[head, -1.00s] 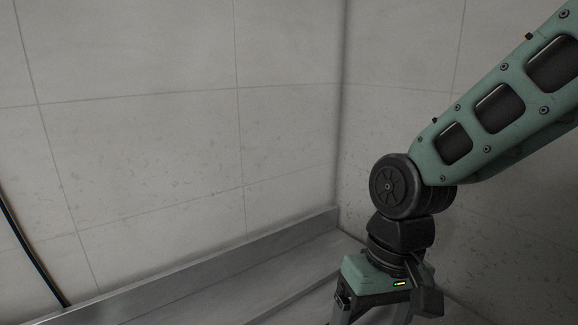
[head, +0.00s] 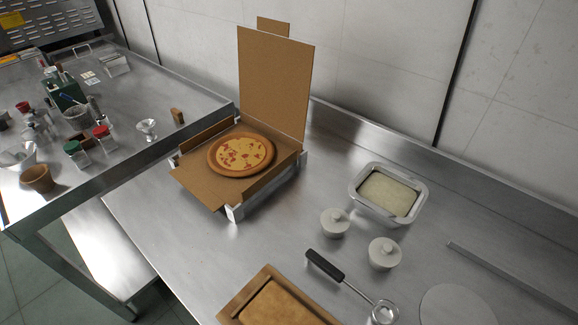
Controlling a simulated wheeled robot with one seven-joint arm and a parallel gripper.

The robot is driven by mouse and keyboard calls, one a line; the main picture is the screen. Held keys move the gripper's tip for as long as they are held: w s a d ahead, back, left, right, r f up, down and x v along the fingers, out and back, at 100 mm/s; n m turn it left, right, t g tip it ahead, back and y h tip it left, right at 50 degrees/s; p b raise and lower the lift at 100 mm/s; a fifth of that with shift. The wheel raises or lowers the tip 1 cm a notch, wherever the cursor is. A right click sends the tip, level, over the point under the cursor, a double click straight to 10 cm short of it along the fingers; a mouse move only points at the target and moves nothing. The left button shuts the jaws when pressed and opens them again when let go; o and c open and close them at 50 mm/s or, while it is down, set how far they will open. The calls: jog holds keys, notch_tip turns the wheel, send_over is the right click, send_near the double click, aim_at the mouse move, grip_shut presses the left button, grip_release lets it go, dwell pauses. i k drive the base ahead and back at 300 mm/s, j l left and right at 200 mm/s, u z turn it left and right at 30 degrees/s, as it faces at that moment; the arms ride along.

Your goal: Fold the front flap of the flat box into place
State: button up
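A flat brown cardboard box (head: 280,176) stands open on the steel counter in the head view, with a pizza (head: 240,154) inside it. Its lid (head: 274,80) is raised upright at the back. Its front flap (head: 201,187) slopes outward and down at the lower left of the box. A side wall (head: 207,134) stands up at the left. White corner pieces (head: 235,212) stand at the box's corners. My gripper is outside the current head view, so its state and distance from the flap do not show.
A metal tray (head: 422,205) with a pale block and two white lidded pots (head: 335,222) stand right of the box. A second table (head: 103,165) at left holds jars and bowls. Bare counter lies before the box.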

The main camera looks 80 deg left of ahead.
aim_at(207, 197)
jog(key=k+j+u, duration=0.3)
jog(key=k, duration=0.2)
jog(key=k+j+u, duration=0.3)
jog(key=k, duration=0.15)
jog(key=u, duration=1.6)
